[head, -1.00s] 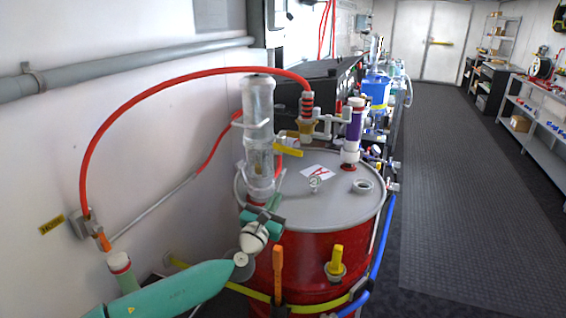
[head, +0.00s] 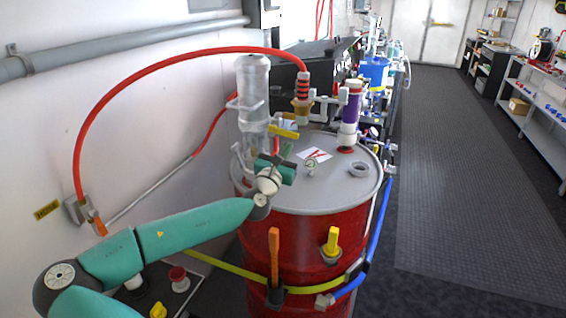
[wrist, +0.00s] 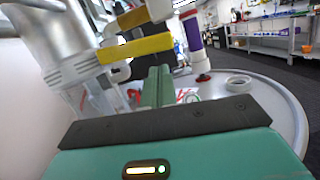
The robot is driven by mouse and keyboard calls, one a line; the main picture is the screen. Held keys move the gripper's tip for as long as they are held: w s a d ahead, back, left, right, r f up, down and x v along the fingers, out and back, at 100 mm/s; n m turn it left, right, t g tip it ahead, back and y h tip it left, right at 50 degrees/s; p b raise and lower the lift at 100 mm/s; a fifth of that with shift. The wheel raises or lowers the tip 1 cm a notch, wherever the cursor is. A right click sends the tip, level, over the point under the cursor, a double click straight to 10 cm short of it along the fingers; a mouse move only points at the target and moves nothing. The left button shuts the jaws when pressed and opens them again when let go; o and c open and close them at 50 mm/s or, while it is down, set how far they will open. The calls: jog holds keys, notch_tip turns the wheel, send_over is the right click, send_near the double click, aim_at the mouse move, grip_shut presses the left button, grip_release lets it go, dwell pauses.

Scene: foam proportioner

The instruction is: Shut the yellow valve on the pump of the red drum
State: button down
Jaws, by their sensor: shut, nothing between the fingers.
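The red drum (head: 310,235) stands in front of me with a grey lid. On its lid stands a clear cylindrical pump (head: 253,95), tilted in the wrist view (wrist: 65,45). The yellow valve handle (head: 284,132) sticks out to the right of the pump, roughly level. In the wrist view the handle (wrist: 135,48) lies across the upper left, just beyond my fingertips. My gripper (head: 287,150) is shut and empty, its green fingers pointing up just below the handle in the head view. The fingers also show in the wrist view (wrist: 157,78). Whether they touch the handle, I cannot tell.
A red hose (head: 180,60) arches from the wall to a fitting above the lid. A purple-banded pipe (head: 351,105) stands on the lid's right. An orange handle (head: 274,255) and another yellow handle (head: 332,240) stand at the drum's front. The floor (head: 460,210) on the right is clear.

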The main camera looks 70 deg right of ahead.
jog(key=shift+s+d+r, duration=0.1)
jog(key=shift+r, duration=0.4)
jog(key=shift+s+r+n+t, duration=0.2)
jog(key=shift+r+n+t, duration=0.2)
jog(key=shift+r+n, duration=0.65)
jog(key=shift+f, duration=0.15)
send_near(291, 137)
jog(key=f, duration=0.1)
jog(key=a+f, duration=0.1)
jog(key=f, duration=0.3)
jog(key=shift+w+a+f, duration=0.15)
jog(key=shift+a+f, duration=0.1)
jog(key=shift+a, duration=0.15)
jog(key=shift+a, duration=0.1)
